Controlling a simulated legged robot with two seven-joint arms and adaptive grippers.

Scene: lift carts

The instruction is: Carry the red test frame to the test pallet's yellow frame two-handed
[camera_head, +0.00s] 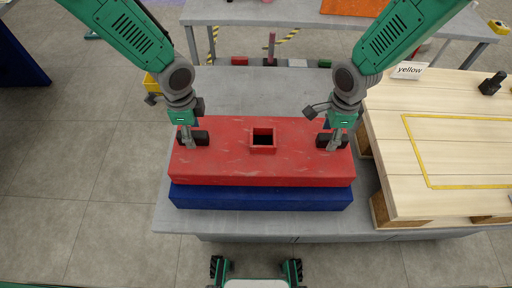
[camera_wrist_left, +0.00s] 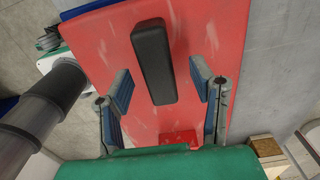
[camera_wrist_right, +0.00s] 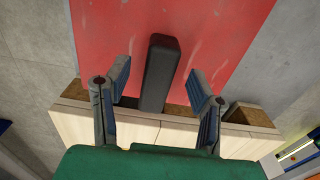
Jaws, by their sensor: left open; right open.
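The red test frame (camera_head: 225,165) is a scuffed slab with a square socket in its middle and a black handle near each end. It lies flat on a blue slab (camera_head: 260,197) on a grey table. My left gripper (camera_head: 188,142) is open above the left handle; in the left wrist view that handle (camera_wrist_left: 153,60) stands between the spread fingers, with gaps at both sides. My right gripper (camera_head: 333,142) is open above the right handle, which also shows between the fingers in the right wrist view (camera_wrist_right: 160,72). The yellow frame (camera_head: 418,150) is an outline on the wooden test pallet (camera_head: 390,125) at right.
The grey table (camera_head: 255,90) is bare behind the red frame. A "yellow" sign (camera_head: 408,70) and a small black object (camera_head: 492,84) stand on the pallet's far part. A second table (camera_head: 270,12) stands further back. The pallet's near left edge lies close to the red frame's right end.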

